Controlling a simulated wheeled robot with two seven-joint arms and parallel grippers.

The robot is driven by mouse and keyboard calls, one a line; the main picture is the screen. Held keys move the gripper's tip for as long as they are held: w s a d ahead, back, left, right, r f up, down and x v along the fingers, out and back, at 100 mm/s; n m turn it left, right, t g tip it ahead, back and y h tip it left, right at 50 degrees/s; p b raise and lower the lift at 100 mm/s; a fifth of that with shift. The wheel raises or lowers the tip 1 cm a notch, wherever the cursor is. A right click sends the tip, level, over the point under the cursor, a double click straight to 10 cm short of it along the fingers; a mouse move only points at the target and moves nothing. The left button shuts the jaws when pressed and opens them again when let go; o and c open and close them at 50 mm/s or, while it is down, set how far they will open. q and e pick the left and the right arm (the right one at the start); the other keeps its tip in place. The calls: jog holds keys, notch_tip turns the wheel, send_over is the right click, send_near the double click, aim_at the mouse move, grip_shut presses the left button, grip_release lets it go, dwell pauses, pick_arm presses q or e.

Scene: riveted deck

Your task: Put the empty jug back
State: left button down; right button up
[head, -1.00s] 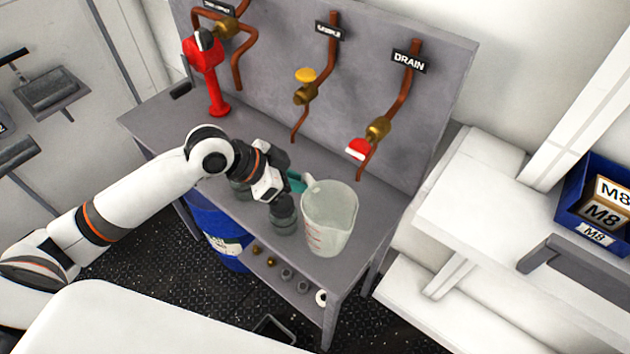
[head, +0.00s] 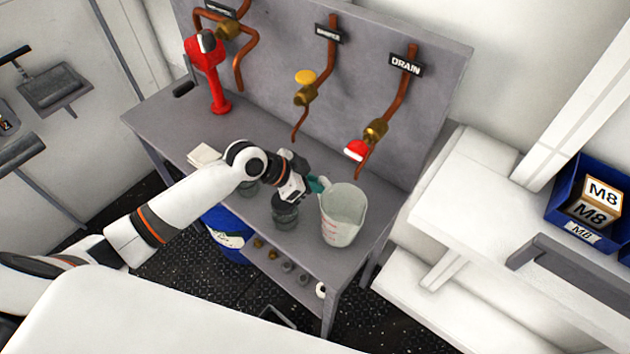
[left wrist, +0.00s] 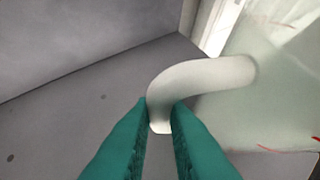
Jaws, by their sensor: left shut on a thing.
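The jug (head: 342,216) is translucent, pale and empty-looking, with red marks on its side. It is upright over the right end of the grey bench (head: 215,175); I cannot tell whether its base touches the top. My left gripper (head: 321,185) has teal fingers and is shut on the jug's handle. In the left wrist view the fingers (left wrist: 160,125) close on the lower end of the curved white handle (left wrist: 200,78), and the jug's wall (left wrist: 270,90) fills the right side. My right gripper is not in view.
Dark glass jars (head: 285,212) stand on the bench beside the jug, partly hidden by my arm. Behind are copper pipes with valves, the right one labelled DRAIN (head: 406,65). A red pump (head: 207,75) stands at left; a pale cloth-like item (head: 204,154) lies nearby.

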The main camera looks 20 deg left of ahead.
pick_arm(q)
jog(key=shift+f, duration=0.1)
jog(key=c, duration=1.4)
grip_release()
jog(key=shift+c, duration=0.2)
jog(key=b+v, duration=0.2)
jog(key=v, duration=0.9)
jog(key=shift+a, duration=0.1)
jog(key=shift+s+a+r, duration=0.2)
jog(key=shift+r, duration=0.3)
